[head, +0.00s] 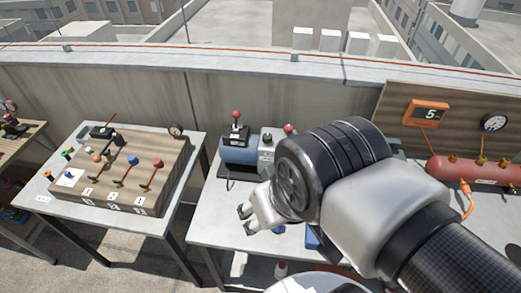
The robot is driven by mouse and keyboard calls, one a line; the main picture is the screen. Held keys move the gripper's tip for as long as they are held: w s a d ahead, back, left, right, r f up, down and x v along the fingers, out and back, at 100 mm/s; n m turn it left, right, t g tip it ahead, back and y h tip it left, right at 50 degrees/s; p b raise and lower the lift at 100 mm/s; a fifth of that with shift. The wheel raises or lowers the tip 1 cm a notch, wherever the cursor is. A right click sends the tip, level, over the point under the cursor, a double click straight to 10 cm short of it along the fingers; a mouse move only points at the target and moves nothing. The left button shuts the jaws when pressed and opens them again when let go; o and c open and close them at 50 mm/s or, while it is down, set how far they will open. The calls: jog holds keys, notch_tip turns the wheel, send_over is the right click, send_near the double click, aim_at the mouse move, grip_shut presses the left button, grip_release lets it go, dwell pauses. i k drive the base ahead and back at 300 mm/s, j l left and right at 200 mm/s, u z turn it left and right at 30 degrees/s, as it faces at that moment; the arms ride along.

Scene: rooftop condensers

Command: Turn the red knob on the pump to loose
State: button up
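The pump (239,150) is a blue cylinder on a dark base on the middle grey table. A black block on its top carries an upright lever with a red ball (236,114). A grey box (267,146) stands at its right end. A second red knob (288,128) shows just above my wrist; its lower part is hidden, and I cannot tell which red part is the task's knob. My gripper (262,221) is in front of the pump, nearer to me, pointing down and left. Its fingers look apart with nothing between them. It does not visibly touch the pump.
A left table (160,216) bears a wooden box (130,190) with several coloured knobs and levers. At right are a red tank (475,170), an orange display (426,113) reading 5 and a gauge (494,122). A parapet (150,58) runs behind. My arm hides part of the middle table.

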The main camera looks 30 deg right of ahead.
aim_at(288, 129)
jog(key=i+j+z, duration=0.1)
jog(key=z, duration=0.3)
jog(key=i+j+z, duration=0.15)
jog(key=z, duration=0.2)
jog(key=i+j+z, duration=0.15)
jog(key=z, duration=0.25)
